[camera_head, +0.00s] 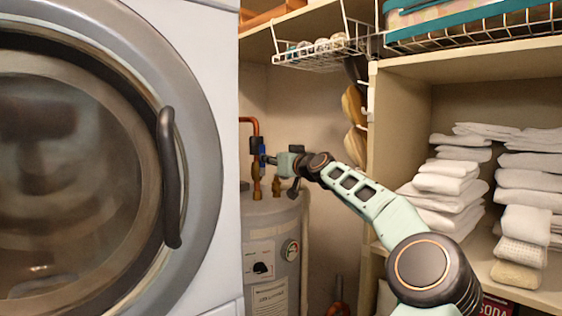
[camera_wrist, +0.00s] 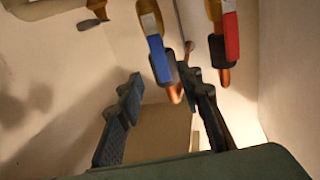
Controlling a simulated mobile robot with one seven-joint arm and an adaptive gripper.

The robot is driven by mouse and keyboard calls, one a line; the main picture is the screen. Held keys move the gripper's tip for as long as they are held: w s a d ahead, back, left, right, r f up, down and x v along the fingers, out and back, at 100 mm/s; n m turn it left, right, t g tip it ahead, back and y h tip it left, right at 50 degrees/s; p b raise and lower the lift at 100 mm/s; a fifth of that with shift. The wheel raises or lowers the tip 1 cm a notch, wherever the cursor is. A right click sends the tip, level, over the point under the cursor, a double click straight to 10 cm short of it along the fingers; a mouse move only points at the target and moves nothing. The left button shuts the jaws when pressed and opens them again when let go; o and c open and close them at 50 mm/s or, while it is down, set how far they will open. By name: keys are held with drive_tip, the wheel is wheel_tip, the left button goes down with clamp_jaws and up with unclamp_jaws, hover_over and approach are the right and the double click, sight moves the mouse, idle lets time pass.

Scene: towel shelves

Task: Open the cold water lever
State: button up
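The cold water lever is the blue handle (camera_wrist: 160,60) on a brass valve in the wrist view. It also shows as a small blue spot (camera_head: 262,155) above the water heater in the head view. My gripper (camera_wrist: 163,82) is open, with its dark fingers apart. In the wrist view the blue handle's end appears between the fingertips, closer to the right one. I cannot tell whether either finger touches it. In the head view my gripper (camera_head: 272,160) is right beside the blue lever, and my wrist hides part of the area behind it.
A red lever (camera_wrist: 230,36) hangs right of the blue one, close to my right finger. The grey water heater (camera_head: 272,235) stands below. A washer door (camera_head: 190,100) is at left. Shelves with towels (camera_head: 445,180) are at right, and a wire basket (camera_head: 320,55) hangs above.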

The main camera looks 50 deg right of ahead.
drive_tip(key=shift+v, duration=2.55)
